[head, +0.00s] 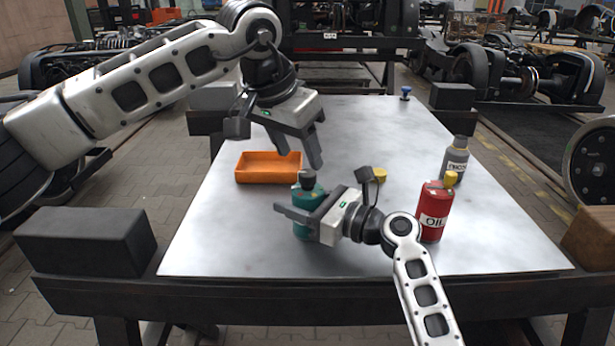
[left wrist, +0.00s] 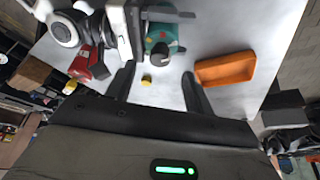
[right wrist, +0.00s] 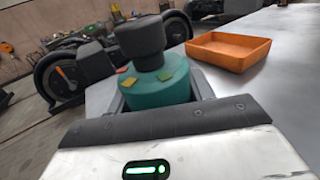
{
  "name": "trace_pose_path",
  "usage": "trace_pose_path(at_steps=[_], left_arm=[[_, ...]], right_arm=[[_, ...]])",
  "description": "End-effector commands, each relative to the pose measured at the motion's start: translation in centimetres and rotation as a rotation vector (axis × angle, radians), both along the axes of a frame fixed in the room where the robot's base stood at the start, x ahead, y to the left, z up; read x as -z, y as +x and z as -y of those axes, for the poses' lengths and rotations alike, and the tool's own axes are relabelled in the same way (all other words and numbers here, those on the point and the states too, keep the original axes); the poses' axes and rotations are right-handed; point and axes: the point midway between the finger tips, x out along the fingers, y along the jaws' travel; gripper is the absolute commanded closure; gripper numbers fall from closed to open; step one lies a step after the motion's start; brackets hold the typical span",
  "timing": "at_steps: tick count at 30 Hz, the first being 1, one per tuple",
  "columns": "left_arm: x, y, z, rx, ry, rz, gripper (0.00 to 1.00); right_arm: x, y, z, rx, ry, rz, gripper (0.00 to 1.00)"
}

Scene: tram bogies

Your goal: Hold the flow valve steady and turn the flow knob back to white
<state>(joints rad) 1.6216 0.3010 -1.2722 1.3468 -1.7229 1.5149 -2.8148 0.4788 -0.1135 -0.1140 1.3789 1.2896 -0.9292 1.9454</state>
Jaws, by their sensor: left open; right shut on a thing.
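The flow valve (head: 308,229) is a teal cylinder standing upright on the metal table. Its dark flow knob (head: 307,177) sits on top. My right gripper (head: 298,209) is shut around the valve body from the side. My left gripper (head: 301,161) is open and empty, pointing down above the knob. The knob (left wrist: 160,51) also shows near its fingers in the left wrist view.
An orange tray (head: 262,181) lies left of the valve. A red oil bottle (head: 433,218) and a grey bottle (head: 455,165) stand at right. A small yellow item (head: 380,174) is behind my right gripper. A blue item (head: 405,93) stands at the far edge.

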Motion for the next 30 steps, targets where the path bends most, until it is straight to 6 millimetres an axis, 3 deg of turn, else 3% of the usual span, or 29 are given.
trace_pose_path(at_steps=[3, 9, 22, 23, 25, 30], left_arm=[[-2.6, -0.7, -0.7, -0.001, -0.001, 0.003, 0.47], [-5.6, -1.7, -1.5, 0.001, -0.001, 0.002, 0.47], [-6.7, -2.1, -1.8, 0.000, -0.001, -0.001, 0.47], [-6.7, -2.1, -1.8, 0.000, -0.001, -0.001, 0.47], [-6.7, -2.1, -1.8, 0.000, -0.001, -0.001, 0.47], [-6.7, -2.1, -1.8, 0.000, -0.001, -0.001, 0.47]], right_arm=[[0.1, 0.0, 0.0, 0.001, -0.002, -0.001, 0.74], [0.1, 0.0, 0.0, 0.001, -0.002, -0.001, 0.74], [0.1, 0.0, 0.0, 0.000, -0.002, -0.001, 0.74], [0.1, 0.0, 0.0, 0.000, -0.002, -0.001, 0.43], [0.1, 0.0, 0.0, 0.000, -0.001, -0.001, 0.23], [0.0, 0.0, 0.0, 0.000, -0.001, -0.001, 0.23]])
